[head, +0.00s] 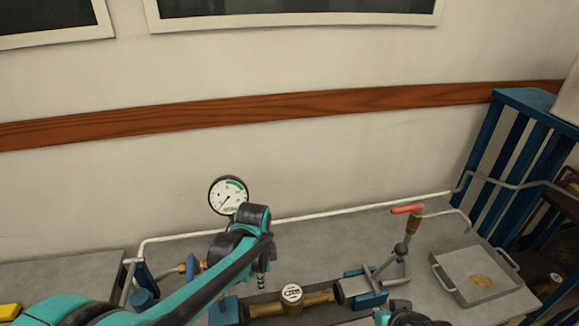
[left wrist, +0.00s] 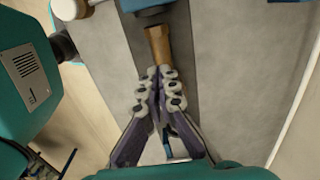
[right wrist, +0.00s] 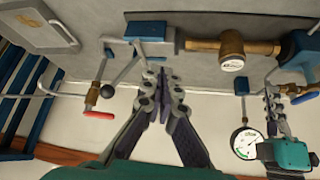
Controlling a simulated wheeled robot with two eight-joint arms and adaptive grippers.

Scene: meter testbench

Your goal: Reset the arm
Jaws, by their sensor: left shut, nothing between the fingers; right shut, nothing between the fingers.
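My left arm reaches in from the left in the head view, and its gripper (head: 262,278) points down behind the brass meter. In the left wrist view the left gripper's fingers (left wrist: 162,72) are together and empty, their tips by a brass pipe end (left wrist: 158,45); I cannot tell whether they touch. My right gripper (right wrist: 155,72) is shut and empty in the right wrist view, over the bench near the clamp and lever. In the head view only a small part of the right arm shows at the bottom edge.
The brass meter (head: 292,294) lies in line with the bench pipe. A pressure gauge (head: 228,195) stands behind my left arm. A red-handled valve (head: 407,209), a clamp lever (head: 400,249) and a metal tray (head: 477,272) are to the right. A blue rack (head: 510,140) stands far right.

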